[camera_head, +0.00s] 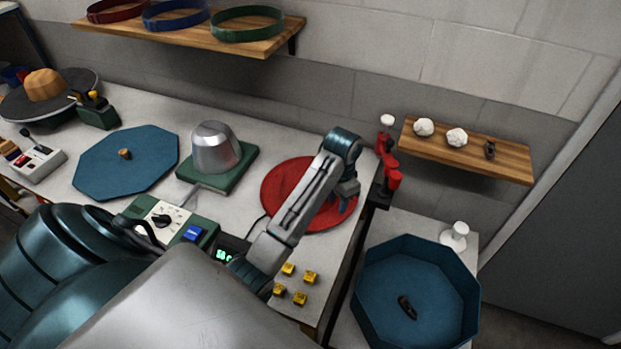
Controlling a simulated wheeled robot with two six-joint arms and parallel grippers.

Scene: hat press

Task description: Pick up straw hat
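No thing that I can surely call a straw hat shows. A tan-brown dome (44,84) sits in a dark round tray or brim (82,86) at the far left; I cannot tell whether it is a hat or a block. My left gripper (346,198) is over the right part of a flat red disc (280,188) on the bench, far to the right of the dome. Its fingers point down, and I cannot tell whether they are apart. My arm hides part of the disc. My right gripper is not in view.
A metal dome (215,148) on a green base stands mid-bench, left of the disc. A blue octagonal mat (128,160), a control box (165,218) and yellow pieces (289,269) lie around. A red stand (390,172), wooden shelf (470,150) and blue bin (452,262) are at right.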

